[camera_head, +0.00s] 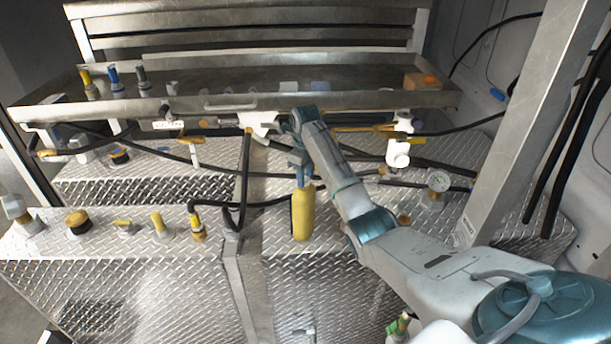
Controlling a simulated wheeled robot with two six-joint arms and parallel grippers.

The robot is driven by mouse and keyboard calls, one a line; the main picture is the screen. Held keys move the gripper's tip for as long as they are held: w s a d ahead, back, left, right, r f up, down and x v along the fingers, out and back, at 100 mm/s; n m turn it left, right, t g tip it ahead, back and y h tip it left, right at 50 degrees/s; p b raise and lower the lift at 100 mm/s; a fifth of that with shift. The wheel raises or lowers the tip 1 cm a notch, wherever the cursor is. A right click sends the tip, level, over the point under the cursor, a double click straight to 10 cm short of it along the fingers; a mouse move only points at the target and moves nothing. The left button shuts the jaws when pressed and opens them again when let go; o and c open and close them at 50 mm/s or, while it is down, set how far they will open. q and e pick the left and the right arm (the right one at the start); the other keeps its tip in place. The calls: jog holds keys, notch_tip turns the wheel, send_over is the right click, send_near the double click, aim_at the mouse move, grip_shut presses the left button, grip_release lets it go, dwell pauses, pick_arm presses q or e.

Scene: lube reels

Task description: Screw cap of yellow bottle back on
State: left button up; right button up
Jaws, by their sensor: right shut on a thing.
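The yellow bottle (303,213) is upright near the middle of the view, in front of the diamond-plate surface. I cannot tell whether its base rests on the plate. My right gripper (302,178) points down at the bottle's top end and is shut on it. The gripper hides the bottle's neck and cap, so I cannot tell whether the jaws are on the cap or the neck. No separate loose cap can be made out. My left gripper is not in view.
Black hoses cross behind the bottle. A gauge (438,181) and a metal post (513,130) stand right.

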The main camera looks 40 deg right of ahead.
jog(key=m, duration=0.3)
jog(key=shift+m, duration=0.4)
jog(key=o, duration=1.1)
jog(key=shift+o, duration=0.3)
jog(key=shift+o, duration=1.2)
jog(key=shift+r, duration=0.1)
